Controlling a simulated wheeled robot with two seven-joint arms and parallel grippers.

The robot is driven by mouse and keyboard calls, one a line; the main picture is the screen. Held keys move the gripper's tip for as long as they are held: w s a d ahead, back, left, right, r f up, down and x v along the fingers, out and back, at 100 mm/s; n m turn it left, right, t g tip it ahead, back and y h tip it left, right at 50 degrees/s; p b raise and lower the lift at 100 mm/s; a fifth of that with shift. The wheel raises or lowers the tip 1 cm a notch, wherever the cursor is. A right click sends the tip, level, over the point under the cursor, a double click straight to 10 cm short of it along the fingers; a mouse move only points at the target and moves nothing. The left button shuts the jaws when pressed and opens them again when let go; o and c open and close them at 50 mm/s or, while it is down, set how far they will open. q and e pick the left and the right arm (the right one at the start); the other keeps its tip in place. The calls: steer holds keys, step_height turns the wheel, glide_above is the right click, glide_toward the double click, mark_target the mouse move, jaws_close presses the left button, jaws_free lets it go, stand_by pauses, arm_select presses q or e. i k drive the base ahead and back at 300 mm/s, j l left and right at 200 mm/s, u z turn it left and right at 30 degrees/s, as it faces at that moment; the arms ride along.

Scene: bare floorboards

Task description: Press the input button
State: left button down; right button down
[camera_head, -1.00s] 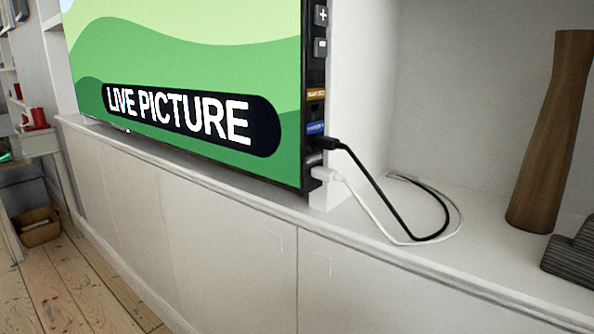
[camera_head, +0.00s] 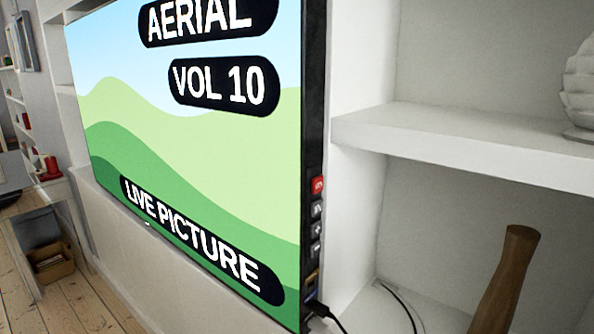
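The television (camera_head: 200,150) fills the left and middle of the head view, with its screen lit. The screen reads "AERIAL", "VOL 10" and "LIVE PICTURE". A column of small buttons runs down the television's black right side. The top one is a red button (camera_head: 317,186). Below it are a dark grey button (camera_head: 317,209) with a pale mark and two more grey buttons (camera_head: 317,238). The marks are too small to tell which one is the input button. Neither of my grippers is in view.
A black cable (camera_head: 322,311) is plugged in low on the television's side. A white shelf (camera_head: 450,135) juts out to the right, holding a pale ornament (camera_head: 580,85). A brown wooden vase (camera_head: 508,275) stands below it. Floorboards (camera_head: 85,305) show at lower left.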

mark_target(317, 207)
steer(key=j+z, duration=0.4)
steer(key=j, duration=0.2)
steer(key=k+j+z, duration=0.2)
steer(key=j+z, duration=0.15)
steer(key=j, duration=0.2)
